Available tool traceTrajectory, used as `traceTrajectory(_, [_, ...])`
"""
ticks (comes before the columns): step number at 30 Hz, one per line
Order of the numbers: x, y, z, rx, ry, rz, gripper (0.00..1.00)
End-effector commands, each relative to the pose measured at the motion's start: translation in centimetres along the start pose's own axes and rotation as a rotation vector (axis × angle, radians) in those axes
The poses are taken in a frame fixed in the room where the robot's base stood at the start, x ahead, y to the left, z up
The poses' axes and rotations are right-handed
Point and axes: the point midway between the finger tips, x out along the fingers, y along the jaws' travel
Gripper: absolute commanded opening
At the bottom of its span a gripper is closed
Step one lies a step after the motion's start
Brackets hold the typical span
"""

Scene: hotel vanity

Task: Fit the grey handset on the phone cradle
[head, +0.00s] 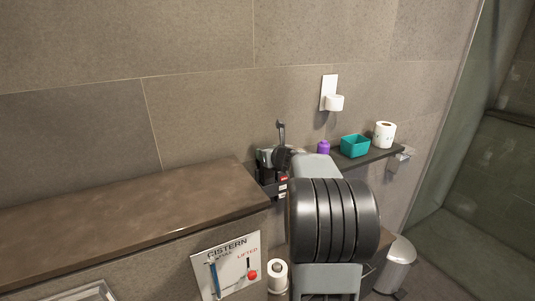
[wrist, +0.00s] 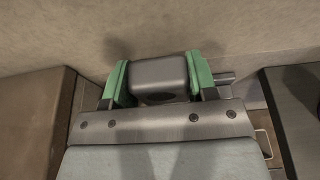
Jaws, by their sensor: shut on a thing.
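My gripper (head: 268,157) is near the wall, just past the right end of the brown counter. In the wrist view its two green-padded fingers (wrist: 160,82) are shut on the sides of a dark grey, rounded block, the grey handset (wrist: 160,76). In the head view a dark grey part of the handset (head: 281,131) stands up above the fingers, close to the wall. A black piece with a red and white label (head: 283,183) is just below the gripper. I cannot tell whether it is the phone cradle; my arm hides much of this area.
The brown counter (head: 120,215) lies left. A dark shelf (head: 375,156) at right holds a purple bottle (head: 323,147), teal box (head: 355,146) and paper roll (head: 384,134). A white wall fixture (head: 328,92) is above. A cistern sign (head: 228,268) and bin (head: 397,265) are lower.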

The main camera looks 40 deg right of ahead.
Motion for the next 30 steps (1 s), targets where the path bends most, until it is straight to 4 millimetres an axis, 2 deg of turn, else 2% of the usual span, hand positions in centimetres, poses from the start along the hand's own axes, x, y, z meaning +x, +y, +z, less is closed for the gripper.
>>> traceTrajectory(15, [1.0,0.0,-3.1,0.000,-0.001,0.000,0.08])
traceTrajectory(30, [1.1,0.0,-3.5,0.000,-0.001,0.000,0.08])
